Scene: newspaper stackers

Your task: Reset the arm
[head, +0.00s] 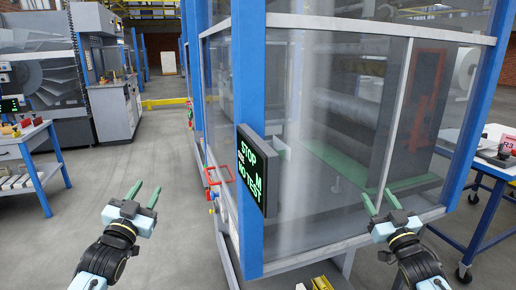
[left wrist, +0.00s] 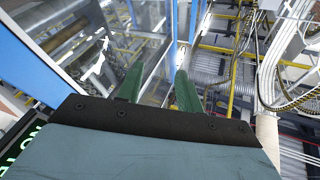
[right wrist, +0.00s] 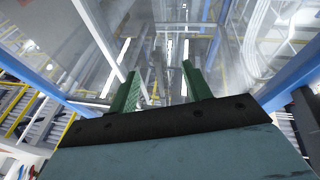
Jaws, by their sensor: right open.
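My left gripper (head: 144,193) is raised at the lower left of the head view, with its green fingers apart and nothing between them. In the left wrist view the same fingers (left wrist: 158,88) point up toward the ceiling structure and are apart. My right gripper (head: 380,202) is raised at the lower right of the head view, in front of the glass enclosure. Its green fingers are apart and empty, and the right wrist view shows them (right wrist: 160,85) with a clear gap.
A glass enclosure with blue posts (head: 249,120) stands ahead. A black display panel (head: 257,170) with green text hangs on the near post, between my grippers. A workbench (head: 30,150) is at left, a blue-framed table (head: 480,175) at right. Open floor (head: 155,135) lies left of centre.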

